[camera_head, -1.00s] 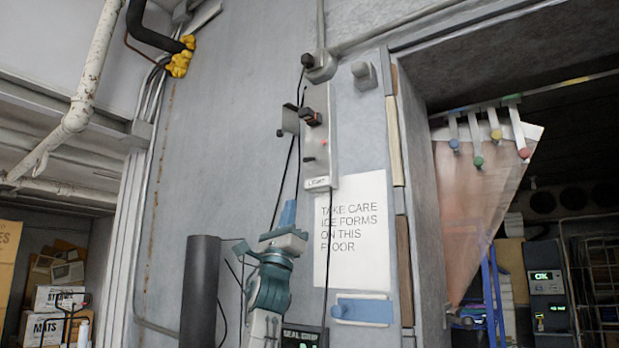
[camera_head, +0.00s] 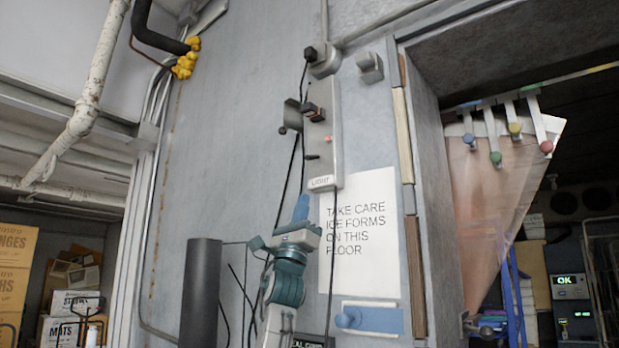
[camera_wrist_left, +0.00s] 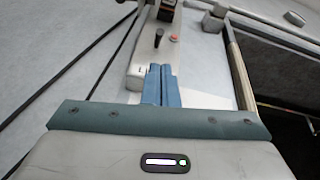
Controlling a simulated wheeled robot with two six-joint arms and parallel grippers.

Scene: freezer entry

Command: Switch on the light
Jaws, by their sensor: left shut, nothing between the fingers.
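A narrow grey switch panel (camera_head: 322,125) is fixed to the wall, with a label reading LIGHT (camera_head: 323,182) at its lower end. A small dark lever (camera_head: 312,157) sticks out above the label, and a red lamp or button (camera_head: 327,138) sits above that. The lever (camera_wrist_left: 158,37) and red part (camera_wrist_left: 174,38) also show in the left wrist view. My left gripper (camera_head: 302,203) points up, its blue fingers together and empty, below and slightly left of the label. In the left wrist view its fingertips (camera_wrist_left: 161,68) appear below the lever, beside the label. I see no contact.
A black block (camera_head: 316,112) projects from the upper panel. Dark cables (camera_head: 292,185) hang beside it. A paper sign (camera_head: 366,230) is on the wall below right. A dark upright cylinder (camera_head: 200,290) stands left of my arm. The doorway with a strip curtain (camera_head: 495,205) is at right.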

